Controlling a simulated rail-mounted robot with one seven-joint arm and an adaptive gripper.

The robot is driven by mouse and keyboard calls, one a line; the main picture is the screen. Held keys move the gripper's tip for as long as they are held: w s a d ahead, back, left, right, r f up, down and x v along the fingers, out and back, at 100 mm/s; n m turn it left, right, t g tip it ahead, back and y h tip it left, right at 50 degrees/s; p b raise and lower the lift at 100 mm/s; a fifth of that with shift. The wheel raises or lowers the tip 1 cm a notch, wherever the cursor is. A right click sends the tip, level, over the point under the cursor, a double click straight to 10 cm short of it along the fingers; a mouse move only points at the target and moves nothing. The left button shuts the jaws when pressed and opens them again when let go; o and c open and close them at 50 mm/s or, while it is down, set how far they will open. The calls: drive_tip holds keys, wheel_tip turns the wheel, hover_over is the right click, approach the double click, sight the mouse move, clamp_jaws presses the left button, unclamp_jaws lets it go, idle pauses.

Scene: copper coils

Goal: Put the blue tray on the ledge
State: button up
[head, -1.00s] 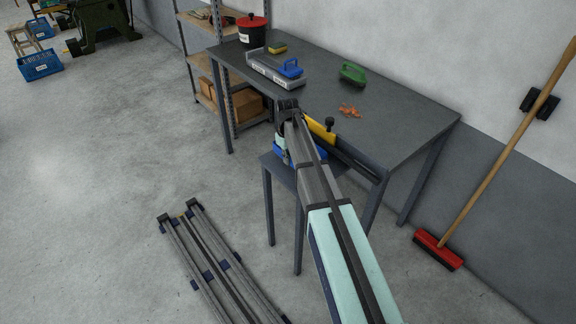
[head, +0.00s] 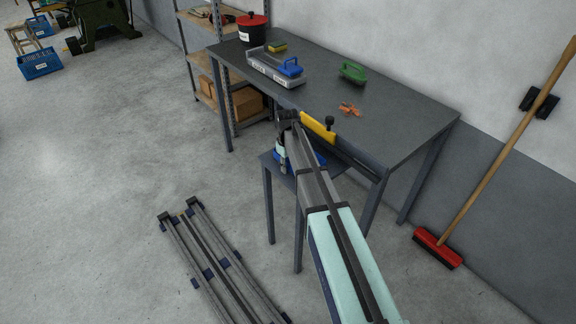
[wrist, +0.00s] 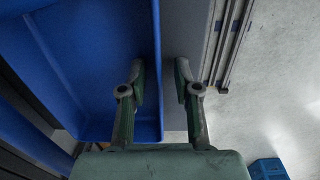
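The blue tray (wrist: 95,50) fills the left of the wrist view, with its inside facing the camera. In the head view a little of its blue (head: 320,158) shows behind my arm, on a small grey stand (head: 270,163) in front of the workbench. My gripper (wrist: 161,75) is open. Its two fingers are apart on either side of the tray's right wall, one over the inside and one outside. I cannot tell whether either finger touches the wall. My arm hides most of the tray in the head view. I cannot tell which surface is the ledge.
The grey workbench (head: 400,115) holds a red-lidded pot (head: 253,30), a grey case (head: 275,68), a green-handled brush (head: 352,72) and orange bits (head: 349,109). A yellow piece (head: 318,127) is at its front edge. A broom (head: 500,160) leans right. Rails (head: 215,260) lie on the floor.

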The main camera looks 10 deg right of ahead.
wheel_tip(320, 180, up, 12)
drive_tip(key=b, duration=0.1)
drive_tip(key=shift+r+b, duration=0.2)
drive_tip(key=shift+b, duration=0.2)
idle(0.3)
